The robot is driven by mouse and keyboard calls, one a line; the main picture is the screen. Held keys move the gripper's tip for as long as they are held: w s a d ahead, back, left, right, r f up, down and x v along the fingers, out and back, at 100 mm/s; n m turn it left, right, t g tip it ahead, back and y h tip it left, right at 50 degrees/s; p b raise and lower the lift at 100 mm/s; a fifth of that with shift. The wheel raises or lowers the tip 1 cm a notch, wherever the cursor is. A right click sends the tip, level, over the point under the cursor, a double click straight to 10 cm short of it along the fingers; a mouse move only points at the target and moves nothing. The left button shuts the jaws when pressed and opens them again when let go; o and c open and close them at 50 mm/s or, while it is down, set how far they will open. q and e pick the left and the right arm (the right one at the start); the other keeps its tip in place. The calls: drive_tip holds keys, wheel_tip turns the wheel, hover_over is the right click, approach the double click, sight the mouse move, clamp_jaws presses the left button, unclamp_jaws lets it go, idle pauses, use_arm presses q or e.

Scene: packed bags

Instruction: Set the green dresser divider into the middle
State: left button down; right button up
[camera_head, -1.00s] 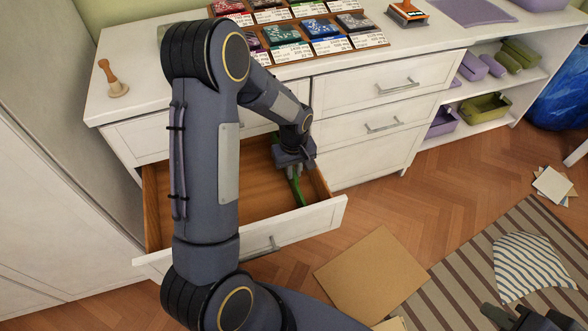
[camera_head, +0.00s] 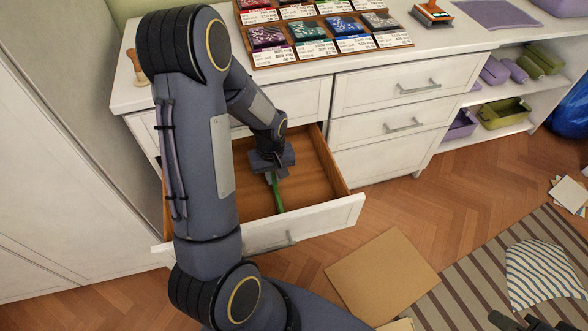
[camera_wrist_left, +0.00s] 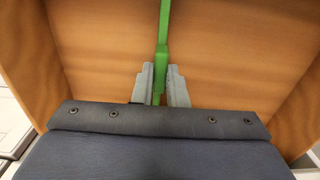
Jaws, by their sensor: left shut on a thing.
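The green divider (camera_head: 277,193) stands inside the open drawer (camera_head: 318,219), running from the back toward the drawer front near the middle of its width. My left gripper (camera_head: 272,174) is shut on it, low inside the drawer. In the left wrist view the green divider (camera_wrist_left: 163,40) runs straight up the picture between the two grey fingertips (camera_wrist_left: 160,88), with bare wooden floor on both sides. Its near end is hidden by my gripper. I cannot tell whether it touches the drawer floor. The dark tip of my right gripper (camera_head: 527,322) shows at the bottom right edge, mostly cut off.
The white dresser top (camera_head: 300,80) holds a tray of card packs (camera_head: 325,35) and a wooden stamp (camera_head: 136,67). Closed drawers (camera_head: 385,125) are right of the open one. A cardboard sheet (camera_head: 382,273) lies on the floor before it.

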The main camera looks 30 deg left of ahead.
use_arm(q)
drive_tip(key=s+a, duration=0.4)
drive_tip(key=shift+s, duration=0.35)
drive_tip(key=c, duration=1.4)
unclamp_jaws()
drive_tip(key=shift+c, duration=0.2)
drive_tip(key=shift+r, duration=0.1)
wheel_tip(320, 180, up, 8)
drive_tip(key=p, duration=0.2)
drive_tip(key=shift+f+p, duration=0.2)
drive_tip(key=shift+p, duration=0.15)
